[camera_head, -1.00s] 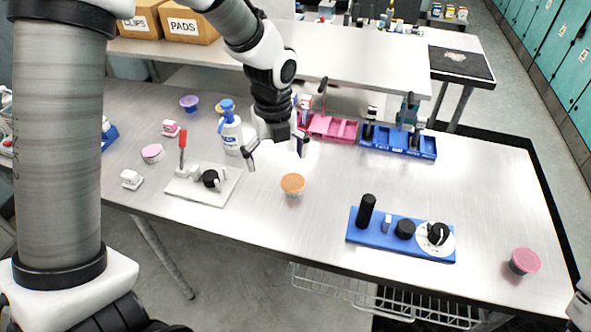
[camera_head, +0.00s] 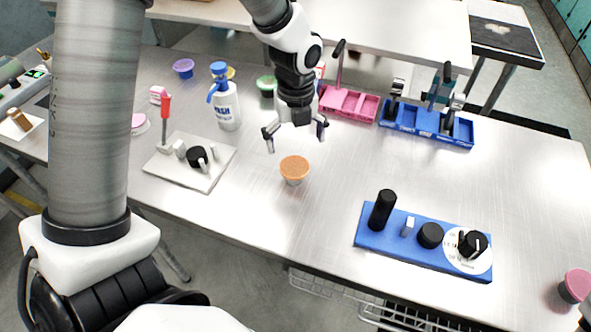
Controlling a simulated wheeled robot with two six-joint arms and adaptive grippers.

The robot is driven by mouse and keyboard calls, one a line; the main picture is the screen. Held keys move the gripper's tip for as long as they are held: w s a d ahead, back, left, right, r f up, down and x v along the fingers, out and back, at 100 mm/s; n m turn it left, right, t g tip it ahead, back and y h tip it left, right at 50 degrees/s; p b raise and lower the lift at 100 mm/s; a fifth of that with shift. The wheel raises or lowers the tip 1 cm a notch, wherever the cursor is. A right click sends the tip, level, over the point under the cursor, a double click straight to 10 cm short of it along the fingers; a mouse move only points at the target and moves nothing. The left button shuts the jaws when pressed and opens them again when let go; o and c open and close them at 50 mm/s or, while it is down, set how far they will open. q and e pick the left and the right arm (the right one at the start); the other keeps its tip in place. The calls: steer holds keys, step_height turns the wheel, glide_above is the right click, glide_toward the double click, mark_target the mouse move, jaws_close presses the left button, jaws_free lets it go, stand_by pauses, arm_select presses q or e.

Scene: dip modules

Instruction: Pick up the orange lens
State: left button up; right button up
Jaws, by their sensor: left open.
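The orange lens (camera_head: 294,168) is a small cup-shaped piece with a flat orange top and a paler lower part. It stands upright on the metal table (camera_head: 330,235), near the middle of the head view. My left gripper (camera_head: 296,142) is open and empty just behind and above the lens, with its two fingers spread and pointing down. The fingers look apart from the lens. My right gripper is not clearly visible.
A white panel with a red lever (camera_head: 205,180) lies left of the lens, with a wash bottle (camera_head: 228,105) behind it. A blue control panel (camera_head: 375,240) lies right. Pink (camera_head: 350,103) and blue (camera_head: 435,125) trays stand behind.

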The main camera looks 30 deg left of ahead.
mark_target(294, 167)
arm_select(q)
steer(key=f, duration=0.3)
steer(key=f+p, duration=0.1)
steer(key=f, duration=0.1)
steer(key=shift+s, duration=0.35)
steer(key=shift+w+f, duration=0.2)
steer(key=shift+f, duration=0.35)
steer(key=shift+s+r, duration=0.1)
steer(key=shift+s, duration=0.05)
steer(key=c, duration=1)
steer(key=shift+s, duration=0.15)
steer(key=shift+c, duration=1.2)
